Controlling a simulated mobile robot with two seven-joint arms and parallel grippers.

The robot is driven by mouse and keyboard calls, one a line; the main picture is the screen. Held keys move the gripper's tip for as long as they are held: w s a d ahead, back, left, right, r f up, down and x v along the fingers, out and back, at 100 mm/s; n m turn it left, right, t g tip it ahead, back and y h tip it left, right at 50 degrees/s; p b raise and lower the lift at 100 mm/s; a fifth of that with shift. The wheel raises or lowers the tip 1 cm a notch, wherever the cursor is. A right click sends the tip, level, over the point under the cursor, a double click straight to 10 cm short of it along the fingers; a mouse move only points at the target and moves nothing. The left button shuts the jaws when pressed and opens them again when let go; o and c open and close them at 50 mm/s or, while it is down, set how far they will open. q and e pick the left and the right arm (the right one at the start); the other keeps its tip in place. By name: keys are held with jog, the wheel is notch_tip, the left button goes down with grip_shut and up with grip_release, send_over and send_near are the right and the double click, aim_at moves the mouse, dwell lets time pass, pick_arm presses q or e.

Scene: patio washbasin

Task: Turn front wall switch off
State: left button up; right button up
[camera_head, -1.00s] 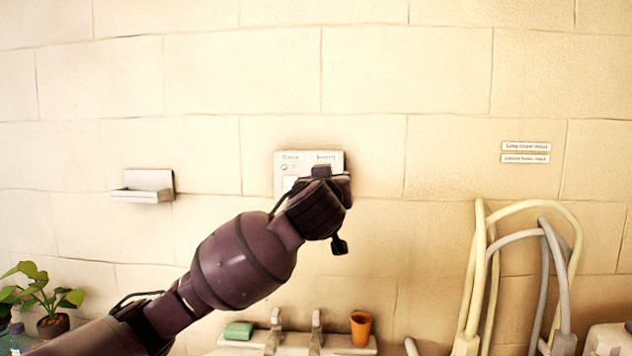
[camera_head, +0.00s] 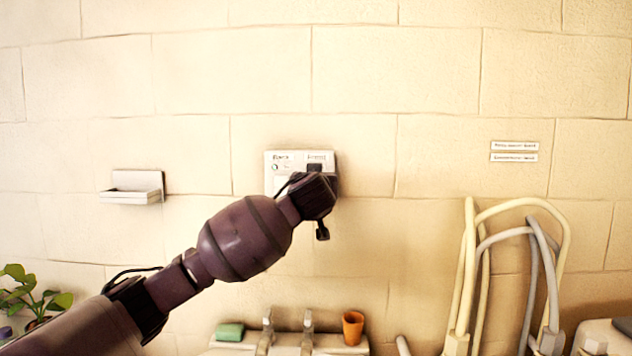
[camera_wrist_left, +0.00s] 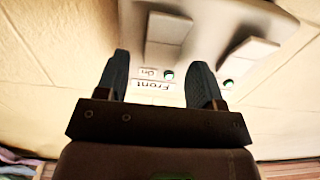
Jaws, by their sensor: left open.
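The white switch panel (camera_head: 285,156) is on the block wall, mid-picture in the head view. My left gripper (camera_head: 316,171) covers its lower right part. In the left wrist view the panel appears upside down. The label reading "Front" (camera_wrist_left: 152,86) and a smaller "On" label (camera_wrist_left: 149,72) sit between the fingers, beside a green indicator (camera_wrist_left: 168,75). The front rocker switch (camera_wrist_left: 168,28) lies just beyond the fingertips. A second rocker (camera_wrist_left: 252,48) with its own green indicator (camera_wrist_left: 228,84) is to the right. My left gripper (camera_wrist_left: 161,65) is open and empty; contact with the panel cannot be told.
A wall soap shelf (camera_head: 130,196) is at the left. Below are a basin with taps (camera_head: 307,325), a green sponge (camera_head: 229,332) and an orange cup (camera_head: 353,328). Hoses (camera_head: 470,270) hang at the right. The wall around the panel is clear.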

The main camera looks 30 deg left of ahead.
pick_arm(q)
jog(key=shift+w+a, duration=0.3)
jog(key=shift+w, duration=0.15)
pick_arm(e)
jog(key=shift+w, duration=0.15)
